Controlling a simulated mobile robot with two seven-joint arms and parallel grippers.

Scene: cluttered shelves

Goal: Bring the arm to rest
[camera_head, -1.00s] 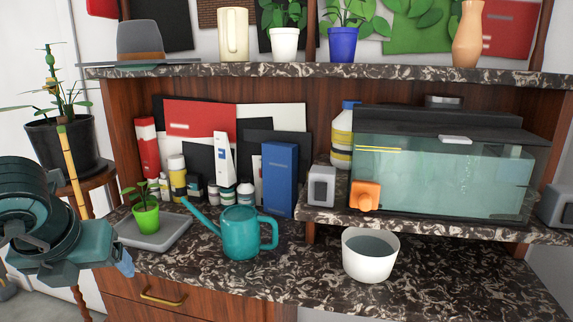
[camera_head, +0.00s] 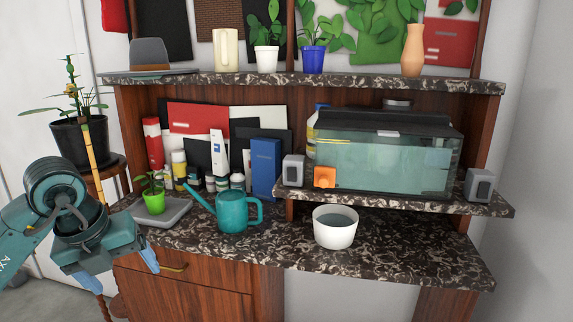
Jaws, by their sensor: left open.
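My left arm comes in from the left edge in the camera_head view. Its gripper (camera_head: 117,274) is open, with blue fingertips spread apart and nothing seen between them. It hangs in front of the left end of the marble counter (camera_head: 400,262), beside the drawer front. My right gripper is not in view. A teal watering can (camera_head: 232,212) stands on the counter to the right of the gripper, apart from it. A small green pot with a plant (camera_head: 154,202) sits on a grey tray (camera_head: 172,214) just behind the gripper.
A white bowl (camera_head: 335,228) holding water stands mid-counter. A fish tank (camera_head: 385,165) sits on a raised shelf with an orange object (camera_head: 324,177) in front. A black plant pot (camera_head: 80,142) stands on a stool at left. The counter's right part is clear.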

